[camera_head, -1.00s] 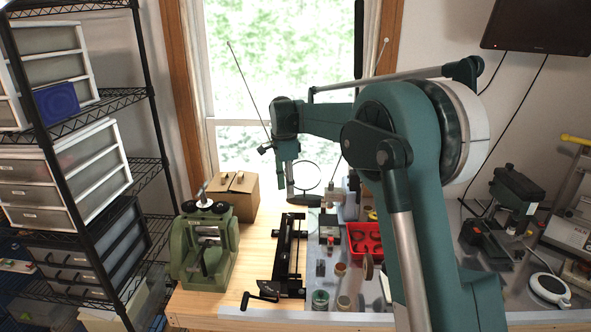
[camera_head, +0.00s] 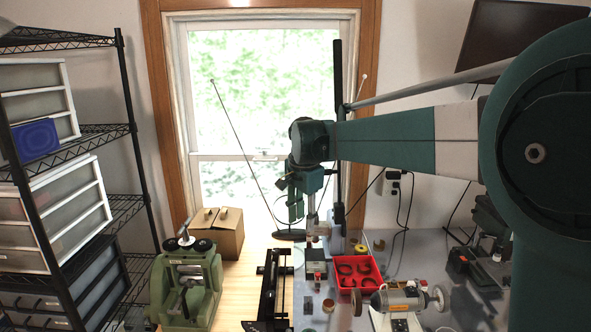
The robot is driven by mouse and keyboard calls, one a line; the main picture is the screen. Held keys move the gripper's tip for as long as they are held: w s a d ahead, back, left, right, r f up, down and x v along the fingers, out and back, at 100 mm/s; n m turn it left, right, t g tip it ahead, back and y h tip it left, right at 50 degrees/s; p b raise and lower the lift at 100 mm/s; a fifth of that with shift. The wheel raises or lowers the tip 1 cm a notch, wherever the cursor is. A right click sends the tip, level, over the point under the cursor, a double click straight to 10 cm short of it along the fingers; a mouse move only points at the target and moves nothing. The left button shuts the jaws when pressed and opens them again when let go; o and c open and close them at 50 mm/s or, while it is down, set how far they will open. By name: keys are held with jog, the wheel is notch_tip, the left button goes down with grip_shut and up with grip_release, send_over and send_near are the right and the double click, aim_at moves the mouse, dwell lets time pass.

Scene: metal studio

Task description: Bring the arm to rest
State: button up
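My teal arm (camera_head: 390,142) reaches in from the right, its forearm nearly level, and ends at a dark rounded joint in front of the window. From there my wrist hangs down over the back of the workbench (camera_head: 245,270). My gripper (camera_head: 310,205) is small at the lower end of the wrist. Its fingers blend with the stand and items behind it, so I cannot tell whether they are open or shut. I see no object clearly held.
A wire shelf (camera_head: 125,130) with drawers stands left. The bench bears a green machine (camera_head: 187,290), a cardboard box (camera_head: 218,232), a black rail tool (camera_head: 272,290), a red tray (camera_head: 343,267) and a bench grinder (camera_head: 400,298). A monitor (camera_head: 515,35) hangs upper right.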

jog(key=s+d+r+n+t+b, duration=0.1)
jog(key=s+d+n, duration=0.2)
jog(key=s+d, duration=0.5)
jog(key=s+d+n+t, duration=0.15)
jog(key=s+d, duration=0.25)
jog(key=s, duration=0.8)
jog(key=s+d+f+n+t, duration=0.1)
jog(key=s+d+f+n, duration=0.1)
jog(key=s+f, duration=0.2)
jog(key=s+d+f+n, duration=0.2)
jog(key=s+d+f, duration=0.1)
jog(key=s, duration=0.7)
jog(key=s+d+f+n+t+b, duration=0.1)
jog(key=s+d+f+n, duration=0.1)
jog(key=s+f, duration=0.2)
jog(key=s, duration=0.3)
jog(key=shift+d+f+t, duration=0.3)
jog(key=shift+f+t, duration=0.05)
dwell(1.4)
